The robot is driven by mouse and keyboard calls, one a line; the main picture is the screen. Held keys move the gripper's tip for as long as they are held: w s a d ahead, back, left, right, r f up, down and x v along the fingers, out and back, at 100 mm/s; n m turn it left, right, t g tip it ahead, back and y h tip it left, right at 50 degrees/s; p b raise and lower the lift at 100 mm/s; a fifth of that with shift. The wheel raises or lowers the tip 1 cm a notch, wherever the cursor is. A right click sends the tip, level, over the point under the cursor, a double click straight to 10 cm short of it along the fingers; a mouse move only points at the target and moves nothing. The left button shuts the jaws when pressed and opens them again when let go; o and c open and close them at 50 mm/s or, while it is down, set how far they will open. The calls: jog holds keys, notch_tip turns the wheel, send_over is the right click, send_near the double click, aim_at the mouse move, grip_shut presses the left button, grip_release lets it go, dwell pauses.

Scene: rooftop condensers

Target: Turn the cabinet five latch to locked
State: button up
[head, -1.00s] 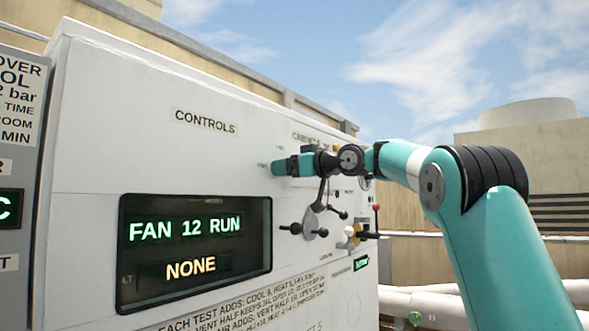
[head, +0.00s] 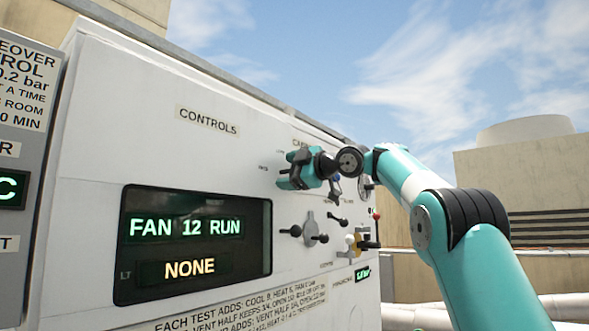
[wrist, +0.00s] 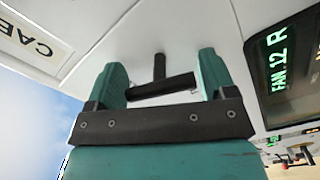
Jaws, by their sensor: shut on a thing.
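My gripper (head: 288,169) is at the upper right of the white control cabinet (head: 90,130), with its teal fingers against the panel in the head view. In the wrist view, my gripper (wrist: 162,80) has one finger at each end of a black T-shaped latch handle (wrist: 172,87) and is shut on it. The handle's crossbar spans between the fingers, slightly tilted, and its stem runs up the picture. In the head view the gripper hides the handle. The latch's setting marks are too small to read.
A lit display (head: 195,245) reads FAN 12 RUN and NONE. Below my gripper are a black-knobbed lever (head: 310,230) and a red-tipped switch (head: 376,225). A grey panel (head: 20,170) stands at the left. Pipes (head: 430,315) run low at the right.

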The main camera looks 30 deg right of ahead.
jog(key=shift+r+n+b, duration=0.1)
jog(key=shift+n+b, duration=0.25)
jog(key=shift+n, duration=1.25)
jog(key=shift+r, duration=0.1)
jog(key=o, duration=0.8)
jog(key=shift+s, duration=0.1)
jog(key=shift+s+d+b, duration=0.2)
jog(key=shift+s+b, duration=0.1)
jog(key=shift+s, duration=0.1)
jog(key=b+v, duration=0.3)
jog(key=v, duration=1.3)
jog(key=shift+s, duration=0.35)
